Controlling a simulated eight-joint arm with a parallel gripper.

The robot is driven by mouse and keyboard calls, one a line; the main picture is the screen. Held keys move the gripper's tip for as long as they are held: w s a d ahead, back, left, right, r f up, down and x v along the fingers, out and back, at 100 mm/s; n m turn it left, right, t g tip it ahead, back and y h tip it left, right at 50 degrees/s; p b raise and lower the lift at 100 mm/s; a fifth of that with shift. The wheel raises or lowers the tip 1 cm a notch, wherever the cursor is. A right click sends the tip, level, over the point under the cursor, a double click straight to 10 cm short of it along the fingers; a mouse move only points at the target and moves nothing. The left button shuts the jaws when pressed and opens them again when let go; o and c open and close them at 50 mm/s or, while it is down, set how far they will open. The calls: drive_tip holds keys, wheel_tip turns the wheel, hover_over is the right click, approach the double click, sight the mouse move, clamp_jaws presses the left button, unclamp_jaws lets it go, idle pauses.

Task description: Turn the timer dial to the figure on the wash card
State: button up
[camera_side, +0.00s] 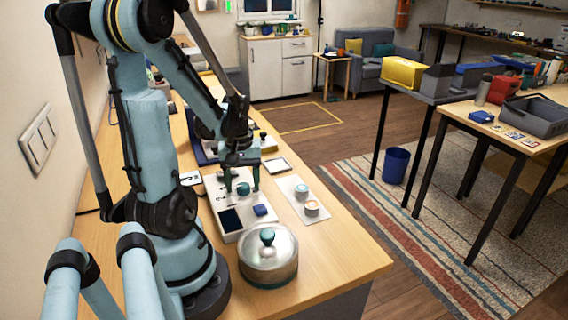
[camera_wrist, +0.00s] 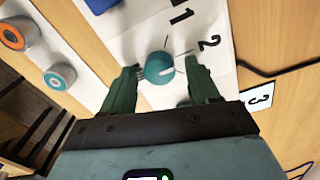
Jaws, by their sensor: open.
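The teal timer dial (camera_wrist: 160,68) sits on a white panel (camera_wrist: 224,15) in the wrist view, its pale mark pointing roughly right. Figures 1 and 2 are printed above and to its right; my right finger may hide more of the scale. My gripper (camera_wrist: 161,70) is open, a finger on each side of the dial with visible gaps. In the side view my gripper (camera_side: 241,178) is low over the panel, around the dial (camera_side: 243,188).
A lidded round pot (camera_side: 268,262) stands on the table in front of the panel. A white plate (camera_side: 292,188) with two round knobs lies right of the panel. A blue button (camera_side: 260,210) and a dark screen (camera_side: 230,220) are on the panel's near part.

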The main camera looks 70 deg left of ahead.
drive_tip(key=c, duration=1)
drive_tip(key=shift+c, duration=0.2)
drive_tip(key=shift+m, duration=0.4)
drive_tip(key=m, duration=0.4)
drive_tip(key=shift+w, duration=0.1)
drive_tip(key=shift+m, duration=2.5)
drive_tip(key=o, duration=1)
